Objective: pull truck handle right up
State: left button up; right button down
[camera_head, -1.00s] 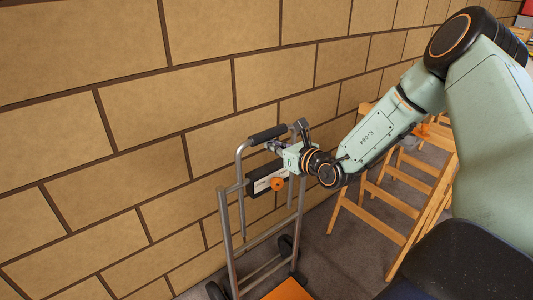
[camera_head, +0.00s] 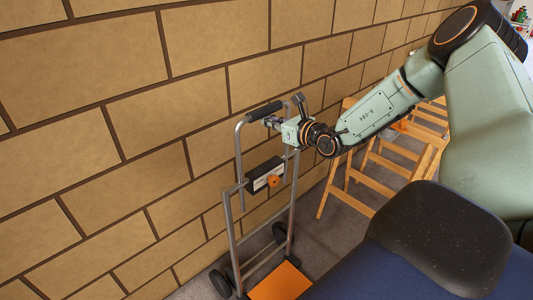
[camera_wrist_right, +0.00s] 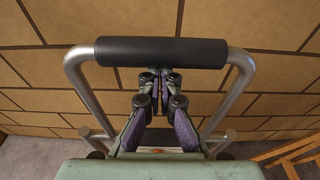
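The hand truck (camera_head: 229,220) stands upright by the wall, with a silver tube frame. Its handle has a black grip (camera_head: 264,110) and stands raised well above the black box with an orange knob (camera_head: 265,175). My right gripper (camera_head: 270,121) is at the handle, just under the grip. In the right wrist view the grip (camera_wrist_right: 160,52) crosses above my right fingertips (camera_wrist_right: 160,74). The fingers look closed together with nothing visible between them, and the tips meet the grip's lower edge. Whether they touch it is hard to tell. My left gripper is out of view.
A brick wall (camera_head: 110,100) runs close behind the truck. The orange toe plate (camera_head: 280,283) and dark wheels (camera_head: 220,283) are at floor level. Wooden folding furniture (camera_head: 350,180) stands to the right, behind my right arm.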

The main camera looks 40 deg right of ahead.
notch_tip(320, 180, up, 13)
jog(key=p, duration=1)
jog(key=shift+w+d, duration=0.15)
jog(key=shift+p, duration=0.3)
